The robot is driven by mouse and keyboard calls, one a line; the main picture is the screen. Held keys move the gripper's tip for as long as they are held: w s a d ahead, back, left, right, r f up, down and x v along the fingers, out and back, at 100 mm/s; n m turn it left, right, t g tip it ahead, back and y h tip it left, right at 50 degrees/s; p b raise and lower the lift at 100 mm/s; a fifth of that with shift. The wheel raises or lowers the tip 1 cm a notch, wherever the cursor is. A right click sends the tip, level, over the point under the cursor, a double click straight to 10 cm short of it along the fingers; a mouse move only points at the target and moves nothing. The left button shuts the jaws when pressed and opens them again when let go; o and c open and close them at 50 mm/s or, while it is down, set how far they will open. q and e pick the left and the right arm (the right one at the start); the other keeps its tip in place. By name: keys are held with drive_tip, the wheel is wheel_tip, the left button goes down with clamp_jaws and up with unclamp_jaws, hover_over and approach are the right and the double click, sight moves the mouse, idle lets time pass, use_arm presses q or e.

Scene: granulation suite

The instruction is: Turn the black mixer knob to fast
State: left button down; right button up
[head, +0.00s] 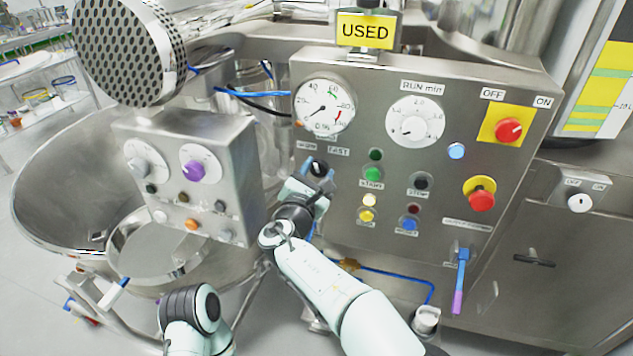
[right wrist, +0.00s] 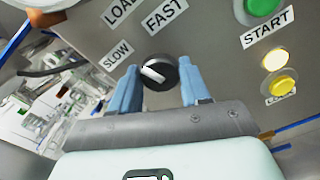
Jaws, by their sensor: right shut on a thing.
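The black mixer knob (head: 318,168) sits on the steel control panel, below the SLOW and FAST labels. In the right wrist view the knob (right wrist: 159,72) shows a white pointer bar that slants toward the left, nearer the SLOW label (right wrist: 117,54) than the FAST label (right wrist: 165,16). My right gripper (head: 314,178) reaches up to the panel from below. In the right wrist view its two blue fingers (right wrist: 158,85) stand on either side of the knob, shut on it. My left gripper is not in view; only part of the left arm shows at bottom left.
The green START button (head: 373,173) and yellow button (head: 367,215) are close right of the gripper. A smaller steel box (head: 235,150) with a purple knob stands to the left. The red emergency stop (head: 481,199) and a blue-purple lever (head: 461,280) are farther right.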

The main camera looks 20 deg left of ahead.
drive_tip(key=m+b, duration=0.5)
drive_tip(key=m, duration=0.1)
drive_tip(key=shift+f+b, duration=0.1)
drive_tip(key=shift+b, duration=0.25)
drive_tip(key=m+b, duration=0.2)
drive_tip(key=m, duration=0.1)
drive_tip(key=shift+m+b, duration=0.35)
drive_tip(key=shift+m, duration=0.05)
use_arm(q)
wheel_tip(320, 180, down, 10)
drive_tip(key=b, duration=0.1)
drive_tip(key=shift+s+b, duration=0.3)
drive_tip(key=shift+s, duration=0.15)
use_arm(e)
drive_tip(key=shift+d+m, duration=0.1)
drive_tip(key=shift+m, duration=1.2)
drive_tip(key=o, duration=1.1)
drive_tip(key=shift+c, duration=0.2)
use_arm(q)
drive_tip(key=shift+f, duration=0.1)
